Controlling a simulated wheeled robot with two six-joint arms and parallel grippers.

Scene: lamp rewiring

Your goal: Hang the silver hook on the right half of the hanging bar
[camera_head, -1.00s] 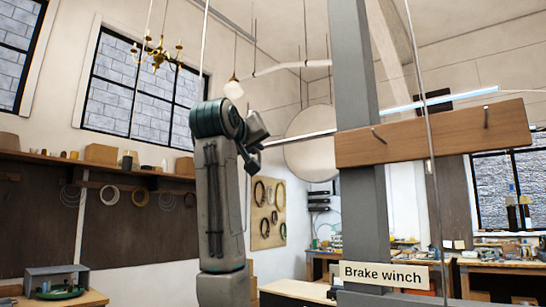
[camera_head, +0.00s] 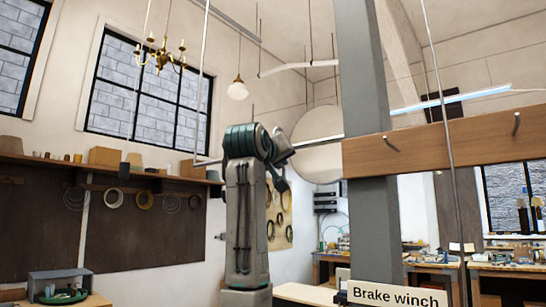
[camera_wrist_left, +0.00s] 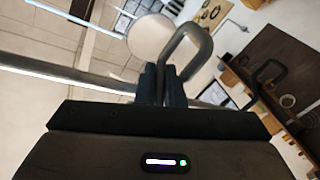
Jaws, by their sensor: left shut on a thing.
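A thin silver bar (camera_head: 322,140), which looks like the hanging bar, runs across behind my left arm in the head view, meeting an upright rod at its left end. Its right end passes behind the grey post. My left gripper (camera_head: 282,184) is small and dark there, in front of the bar. In the left wrist view, the dark fingers (camera_wrist_left: 163,85) are shut on a grey bent rod, the silver hook (camera_wrist_left: 190,38). Its loop stands up beyond the fingertips; the lower part is hidden. The bar (camera_wrist_left: 45,69) crosses behind the fingers; I cannot tell whether the hook touches it. My right gripper is not in view.
A grey post (camera_head: 363,90) carries a wooden beam (camera_head: 440,148) with two pegs, right of my arm. A "Brake winch" sign (camera_head: 396,296) is low on the post. A pendant lamp (camera_head: 237,90) and chandelier (camera_head: 160,52) hang behind.

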